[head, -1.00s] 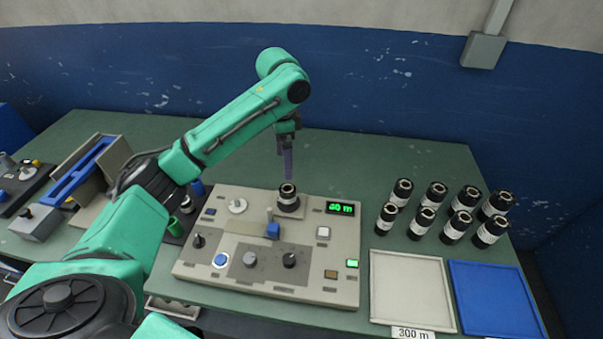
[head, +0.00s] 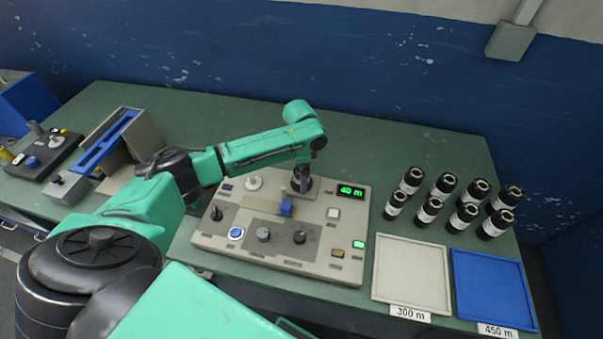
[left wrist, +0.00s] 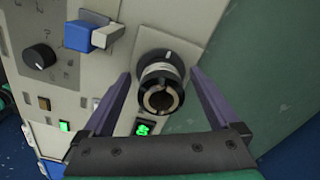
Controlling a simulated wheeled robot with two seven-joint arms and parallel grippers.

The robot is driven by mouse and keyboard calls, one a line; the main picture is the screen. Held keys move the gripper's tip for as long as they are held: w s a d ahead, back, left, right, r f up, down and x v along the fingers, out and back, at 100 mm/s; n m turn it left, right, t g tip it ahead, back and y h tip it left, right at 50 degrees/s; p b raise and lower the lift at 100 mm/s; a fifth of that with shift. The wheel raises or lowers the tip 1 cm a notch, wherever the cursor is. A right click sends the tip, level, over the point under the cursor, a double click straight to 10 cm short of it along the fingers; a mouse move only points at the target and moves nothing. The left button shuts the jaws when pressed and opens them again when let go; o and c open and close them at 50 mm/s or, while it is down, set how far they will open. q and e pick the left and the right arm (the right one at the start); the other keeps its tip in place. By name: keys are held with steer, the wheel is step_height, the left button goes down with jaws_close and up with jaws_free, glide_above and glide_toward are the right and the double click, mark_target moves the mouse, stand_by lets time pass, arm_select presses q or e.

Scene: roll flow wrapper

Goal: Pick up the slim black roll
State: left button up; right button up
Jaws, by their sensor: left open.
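A slim black roll with a pale band stands on the control panel (head: 345,255), under my left gripper (head: 302,178); in the head view the gripper mostly hides it. In the left wrist view the roll (left wrist: 161,94) shows end-on, with its open core facing the camera. My left gripper (left wrist: 160,76) is open, with one purple finger on each side of the roll. Gaps show between the fingers and the roll. My right gripper is not in view.
Several black rolls with white labels (head: 430,209) stand at the right. In front lie a white tray (head: 412,280) marked 300 m and a blue tray (head: 490,290) marked 450 m. The panel's display (head: 351,191) reads 40 m. A blue-topped lever (left wrist: 78,36) stands near the roll.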

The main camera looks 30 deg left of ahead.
arm_select(q)
steer(key=shift+w, duration=0.1)
steer(key=c, duration=1.5)
step_height(320, 180, up, 20)
steer(key=shift+r+b, duration=0.1)
steer(key=shift+b, duration=0.45)
